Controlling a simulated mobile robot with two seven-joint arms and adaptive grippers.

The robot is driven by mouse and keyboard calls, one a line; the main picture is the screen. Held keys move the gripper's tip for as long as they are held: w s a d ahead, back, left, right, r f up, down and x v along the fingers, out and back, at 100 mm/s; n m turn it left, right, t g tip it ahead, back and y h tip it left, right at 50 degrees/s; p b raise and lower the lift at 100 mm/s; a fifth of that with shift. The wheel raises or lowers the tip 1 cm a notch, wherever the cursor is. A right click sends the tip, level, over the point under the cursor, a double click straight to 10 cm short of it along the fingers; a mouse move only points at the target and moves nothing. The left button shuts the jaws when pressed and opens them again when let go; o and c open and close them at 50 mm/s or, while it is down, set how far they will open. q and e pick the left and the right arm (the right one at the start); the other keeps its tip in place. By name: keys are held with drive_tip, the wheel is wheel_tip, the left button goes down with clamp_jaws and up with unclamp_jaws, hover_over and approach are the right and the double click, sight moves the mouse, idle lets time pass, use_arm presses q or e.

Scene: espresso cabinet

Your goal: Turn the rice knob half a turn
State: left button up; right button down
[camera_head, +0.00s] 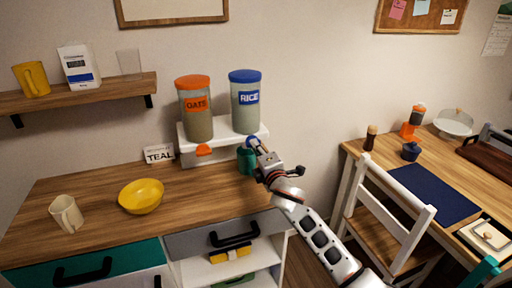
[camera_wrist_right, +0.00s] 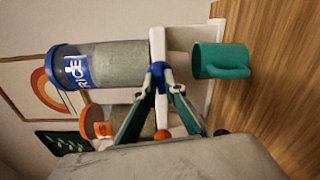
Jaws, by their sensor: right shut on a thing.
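The rice dispenser (camera_head: 246,108) is a clear canister with a blue lid and a blue RICE label, standing on a white stand (camera_head: 222,150). It also shows sideways in the right wrist view (camera_wrist_right: 110,64). Its blue knob (camera_wrist_right: 158,70) sits at the front of the stand, between my fingertips. My right gripper (camera_wrist_right: 158,84) is shut on the knob; in the head view the gripper (camera_head: 256,148) covers part of it. The oats dispenser (camera_head: 196,112) with an orange lid and orange knob (camera_head: 204,150) stands to the left. My left gripper is not in view.
A teal mug (camera_head: 245,160) stands under the rice side, close to my right gripper. A TEAL card (camera_head: 159,154), a yellow bowl (camera_head: 141,196) and a cream mug (camera_head: 66,213) are on the counter. A chair (camera_head: 380,210) and table stand at the right.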

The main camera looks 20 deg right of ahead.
drive_tip(key=shift+m, duration=0.8)
drive_tip(key=c, duration=2.1)
unclamp_jaws()
drive_tip(key=shift+s, duration=0.1)
drive_tip(key=s, duration=1.2)
drive_tip(key=shift+d, duration=0.2)
